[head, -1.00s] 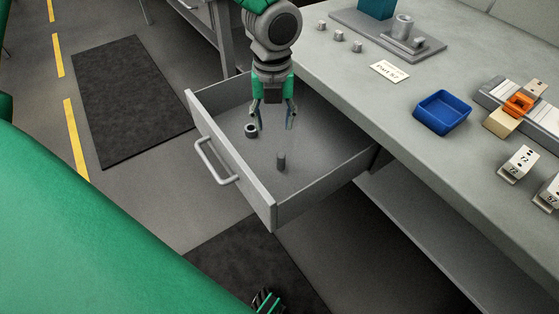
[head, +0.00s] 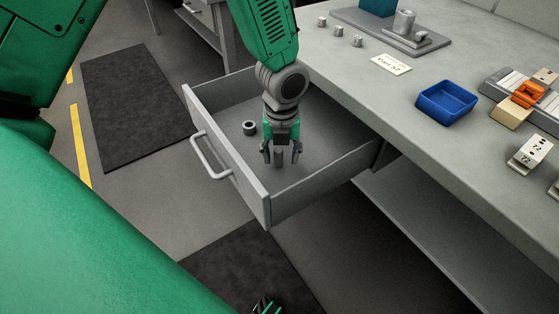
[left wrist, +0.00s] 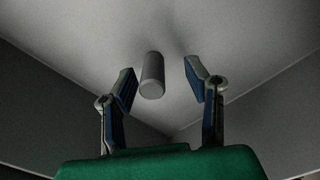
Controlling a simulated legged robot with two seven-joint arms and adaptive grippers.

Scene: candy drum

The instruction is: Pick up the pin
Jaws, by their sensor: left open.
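The pin (head: 279,159) is a small grey cylinder standing upright on the floor of the open drawer (head: 316,186). My left gripper (head: 282,154) points down into the drawer, open, with its fingers on either side of the pin. In the left wrist view the pin (left wrist: 152,77) stands between the two open fingertips (left wrist: 162,80), nearer the left one. A gap shows on the right side, and I see no grip on it. A dark part at the bottom edge of the head view may belong to my right gripper; its jaws cannot be made out.
The drawer walls and front handle (head: 209,157) surround the space. The bench top (head: 400,110) carries a blue tray (head: 446,104), a label card (head: 391,64) and several small metal parts.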

